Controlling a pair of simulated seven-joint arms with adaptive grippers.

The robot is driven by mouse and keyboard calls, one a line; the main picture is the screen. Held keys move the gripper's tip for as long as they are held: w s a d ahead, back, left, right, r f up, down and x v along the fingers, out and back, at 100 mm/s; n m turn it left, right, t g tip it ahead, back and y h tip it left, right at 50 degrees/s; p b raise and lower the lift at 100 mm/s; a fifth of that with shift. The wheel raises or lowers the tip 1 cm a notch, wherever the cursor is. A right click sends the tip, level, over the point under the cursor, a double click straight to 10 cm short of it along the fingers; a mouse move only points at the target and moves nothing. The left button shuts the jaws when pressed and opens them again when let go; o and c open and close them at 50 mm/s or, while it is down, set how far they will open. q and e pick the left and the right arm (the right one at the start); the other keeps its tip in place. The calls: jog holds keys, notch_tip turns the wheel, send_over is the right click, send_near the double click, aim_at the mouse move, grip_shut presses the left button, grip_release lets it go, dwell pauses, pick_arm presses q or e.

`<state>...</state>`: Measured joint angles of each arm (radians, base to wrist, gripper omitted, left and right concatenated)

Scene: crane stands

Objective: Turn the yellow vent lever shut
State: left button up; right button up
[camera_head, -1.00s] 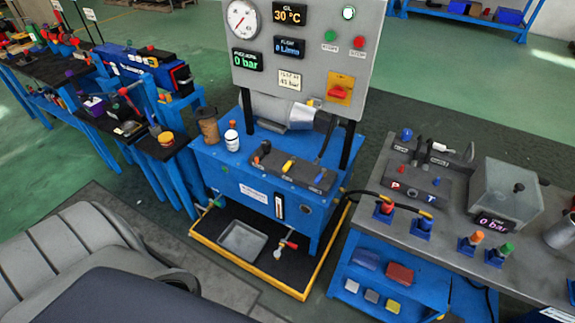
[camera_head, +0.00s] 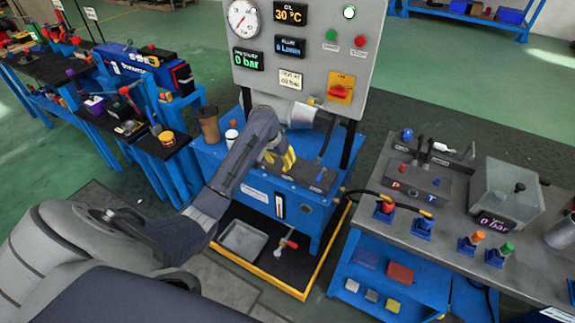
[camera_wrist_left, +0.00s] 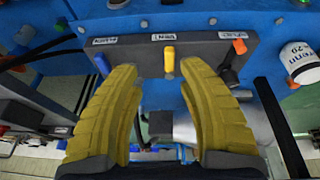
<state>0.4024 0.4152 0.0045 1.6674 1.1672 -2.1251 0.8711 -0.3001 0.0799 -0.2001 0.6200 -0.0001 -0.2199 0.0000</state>
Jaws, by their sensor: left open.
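The yellow vent lever (camera_wrist_left: 169,58) stands in the middle of a dark valve panel (camera_wrist_left: 140,50), under a white label, in the left wrist view. A blue lever (camera_wrist_left: 103,63) is to its left and a black lever with an orange end (camera_wrist_left: 238,47) to its right. My left gripper (camera_wrist_left: 160,75) is open, its two yellow ridged fingers on either side of the yellow lever and apart from it. In the head view my left gripper (camera_head: 279,160) is over the panel and mostly hides the levers; I cannot tell lever from finger there.
A brown cup (camera_head: 209,125) and a white canister (camera_head: 231,136) stand on the blue unit left of my arm. A gauge board (camera_head: 300,50) rises behind, reading 0 bar. A grey bench (camera_head: 450,225) with fittings is on the right.

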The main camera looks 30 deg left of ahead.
pick_arm(q)
notch_tip(320, 180, up, 6)
jog(key=a, duration=0.1)
jog(key=shift+m, duration=0.3)
jog(key=x, duration=1.1)
jog(key=w+a+x, duration=0.1)
jog(key=x, duration=0.5)
jog(key=shift+w+r, duration=0.15)
jog(key=shift+r, duration=0.05)
jog(key=shift+t, duration=0.3)
grip_shut()
jog(key=shift+y, duration=0.3)
